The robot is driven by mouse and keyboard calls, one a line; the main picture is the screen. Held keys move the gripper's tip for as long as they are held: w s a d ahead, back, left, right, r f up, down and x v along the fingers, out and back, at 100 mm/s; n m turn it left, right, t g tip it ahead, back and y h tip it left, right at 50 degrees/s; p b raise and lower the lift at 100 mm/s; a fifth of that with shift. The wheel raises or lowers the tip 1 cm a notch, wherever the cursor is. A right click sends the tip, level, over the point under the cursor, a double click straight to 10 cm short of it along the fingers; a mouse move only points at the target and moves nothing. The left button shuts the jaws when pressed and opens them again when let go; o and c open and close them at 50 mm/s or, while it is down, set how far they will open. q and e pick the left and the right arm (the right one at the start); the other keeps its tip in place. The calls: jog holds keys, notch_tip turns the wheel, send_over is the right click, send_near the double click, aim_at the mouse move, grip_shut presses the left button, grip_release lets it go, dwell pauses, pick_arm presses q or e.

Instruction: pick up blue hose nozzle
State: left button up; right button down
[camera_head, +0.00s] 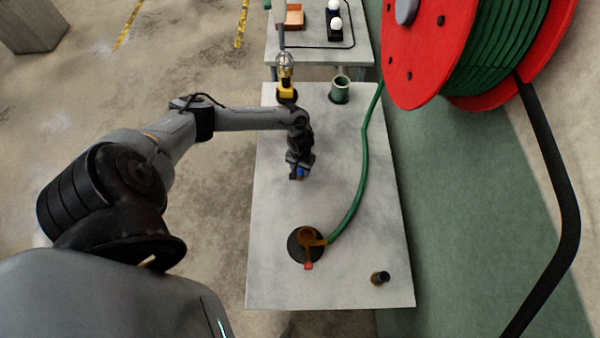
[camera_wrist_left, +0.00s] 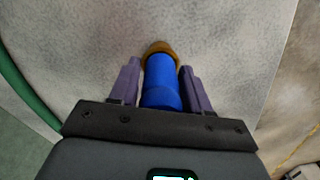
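The blue hose nozzle (camera_wrist_left: 161,80) is a blue cylinder with a brass-coloured far end. In the left wrist view it lies between the two purple fingers of my left gripper (camera_wrist_left: 160,84), in line with them. The fingers are very close to its sides; whether they press on it I cannot tell. In the head view my left gripper (camera_head: 299,172) points down over the middle of the pale table (camera_head: 270,215), and only a small blue patch of the nozzle (camera_head: 299,174) shows beneath it. Whether the nozzle touches the table is hidden. My right gripper is not in view.
A green hose (camera_head: 362,170) curves along the table's right side to a brass fitting (camera_head: 310,238) on a dark disc. A small dark fitting (camera_head: 380,278) stands front right, a green cup (camera_head: 340,90) at the back. A red hose reel (camera_head: 425,50) overhangs the right.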

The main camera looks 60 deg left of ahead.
pick_arm(q)
jog(key=c, duration=0.5)
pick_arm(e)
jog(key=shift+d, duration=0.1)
pick_arm(q)
jog(key=shift+r, duration=0.15)
